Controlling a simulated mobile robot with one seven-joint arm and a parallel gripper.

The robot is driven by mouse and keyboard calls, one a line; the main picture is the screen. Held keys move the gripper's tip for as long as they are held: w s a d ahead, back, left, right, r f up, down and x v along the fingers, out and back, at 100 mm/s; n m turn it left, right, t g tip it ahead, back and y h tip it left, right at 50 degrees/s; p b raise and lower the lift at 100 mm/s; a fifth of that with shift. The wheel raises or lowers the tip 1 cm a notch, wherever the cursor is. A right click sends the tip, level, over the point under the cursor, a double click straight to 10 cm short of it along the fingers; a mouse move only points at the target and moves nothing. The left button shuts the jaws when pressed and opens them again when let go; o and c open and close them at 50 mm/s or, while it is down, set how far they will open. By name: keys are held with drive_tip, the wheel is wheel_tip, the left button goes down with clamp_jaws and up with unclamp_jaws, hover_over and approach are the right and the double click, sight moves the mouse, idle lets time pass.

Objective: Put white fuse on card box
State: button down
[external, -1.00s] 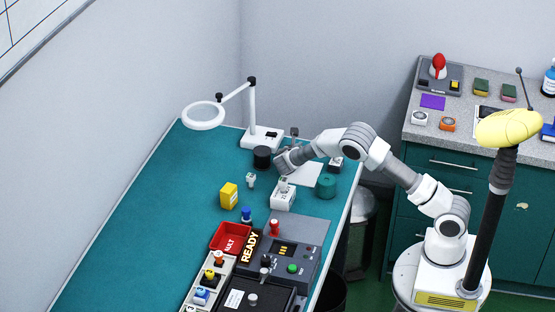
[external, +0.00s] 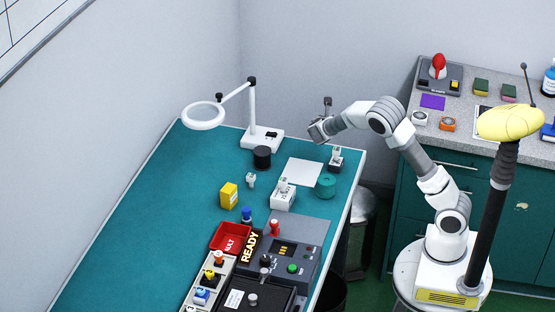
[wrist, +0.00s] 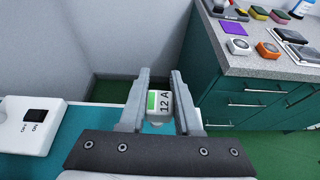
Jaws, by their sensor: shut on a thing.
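My gripper (external: 315,131) is raised above the back right part of the teal table. In the wrist view my gripper (wrist: 159,92) is shut on a white fuse (wrist: 164,106) with a green stripe and the mark "12 A". The fuse is too small to make out at my gripper in the external view. Below stand a white box (external: 281,202) with a white piece on top and a small white piece (external: 251,180) on the table. A yellow box (external: 228,197) stands farther left. I cannot tell which is the card box.
A magnifier lamp base (external: 261,140) and a black cylinder (external: 262,155) stand left of my gripper. A red tray (external: 230,237) and control panel (external: 300,240) lie in front.

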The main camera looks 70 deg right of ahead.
drive_tip(key=w+a+r+n+t+p, duration=0.4)
drive_tip(key=w+a+r+t+p, duration=0.15)
drive_tip(key=w+a, duration=0.55)
drive_tip(key=n+t+y+p, duration=0.4)
drive_tip(key=n+t+p, duration=0.1)
drive_tip(key=p, duration=0.3)
hover_over(229, 196)
drive_tip(key=w+d, duration=0.3)
drive_tip(key=d, duration=0.2)
wheel_tip(229, 196, down, 6)
drive_tip(key=r, duration=0.1)
drive_tip(key=shift+g, duration=0.25)
drive_tip(key=shift+w+a+f, duration=0.1)
drive_tip(key=shift+a+f, duration=0.05)
drive_tip(key=shift+f, duration=1.9)
